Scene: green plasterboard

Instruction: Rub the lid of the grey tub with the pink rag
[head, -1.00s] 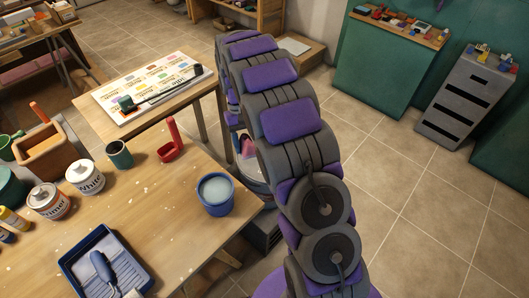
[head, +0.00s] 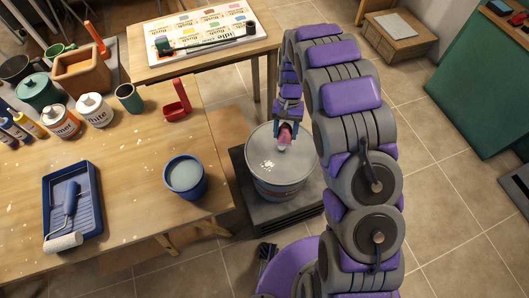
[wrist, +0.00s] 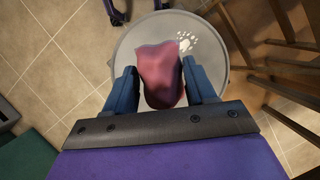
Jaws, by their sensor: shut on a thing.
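The grey tub (head: 277,182) stands upright on a dark low platform beside the wooden table, with its pale round lid (head: 290,168) on top. White spots mark the lid, and they show beside the rag in the wrist view (wrist: 188,40). My gripper (head: 287,128) is over the lid, pointing down. It is shut on the pink rag (wrist: 160,72), which hangs between the two blue fingers. In the head view the rag (head: 285,136) is small and at the lid's far part. I cannot tell whether it touches the lid.
A blue paint pot (head: 186,178) stands near the table's right edge, close to the tub. A blue roller tray (head: 72,205), a red holder (head: 176,103) and several cans are on the table (head: 130,160).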

